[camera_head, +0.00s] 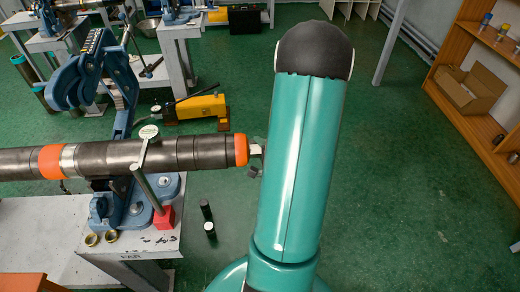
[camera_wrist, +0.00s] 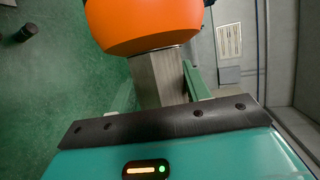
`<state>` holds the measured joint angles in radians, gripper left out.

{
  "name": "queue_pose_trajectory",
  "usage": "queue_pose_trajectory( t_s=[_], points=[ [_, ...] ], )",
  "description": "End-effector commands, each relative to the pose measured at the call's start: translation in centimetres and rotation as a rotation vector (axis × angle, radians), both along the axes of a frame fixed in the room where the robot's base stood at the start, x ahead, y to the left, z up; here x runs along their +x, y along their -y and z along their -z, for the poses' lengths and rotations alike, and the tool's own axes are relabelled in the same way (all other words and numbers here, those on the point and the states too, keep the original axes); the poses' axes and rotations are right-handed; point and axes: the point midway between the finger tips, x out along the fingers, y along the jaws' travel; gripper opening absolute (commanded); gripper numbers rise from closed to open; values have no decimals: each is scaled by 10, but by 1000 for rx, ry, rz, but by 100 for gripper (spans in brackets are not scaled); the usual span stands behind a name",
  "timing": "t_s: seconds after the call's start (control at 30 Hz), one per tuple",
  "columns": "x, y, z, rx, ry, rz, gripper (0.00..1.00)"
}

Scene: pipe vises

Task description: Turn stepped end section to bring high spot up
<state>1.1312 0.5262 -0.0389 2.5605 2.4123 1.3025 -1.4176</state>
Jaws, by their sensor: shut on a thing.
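The long dark steel pipe (camera_head: 100,158) lies level across the left of the head view, held in a blue pipe vise (camera_head: 125,205). Its stepped end section (camera_head: 195,152) carries an orange end collar (camera_head: 241,149). In the wrist view the orange collar (camera_wrist: 145,22) fills the top, with a grey square stub (camera_wrist: 158,78) coming out of it towards me. My gripper (camera_wrist: 165,95) is shut on this stub; the fingers are mostly hidden. In the head view my arm covers most of the gripper. A dial gauge (camera_head: 149,132) stands over the pipe, its reading too small to tell.
A red block (camera_head: 164,217) and brass rings (camera_head: 92,239) sit on the grey bench (camera_head: 50,222). A yellow tool (camera_head: 195,107) is behind the pipe. Black cylinders (camera_head: 208,219) stand near the bench. An orange shelf (camera_head: 470,75) is at right; green floor between is clear.

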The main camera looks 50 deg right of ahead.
Motion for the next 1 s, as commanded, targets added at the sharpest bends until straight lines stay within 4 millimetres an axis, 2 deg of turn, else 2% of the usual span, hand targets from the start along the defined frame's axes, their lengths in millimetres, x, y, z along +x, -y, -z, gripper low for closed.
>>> queue_pose_trajectory(
  t_s=[0.47,0.5,0.6,1.0],
  points=[
    [3,-2,0,-10,12,-10,24],
    [3,-2,0,-10,12,-10,53],
    [2,-2,0,-10,11,-8,69],
    [1,0,0,-11,11,-4,69]
  ],
)
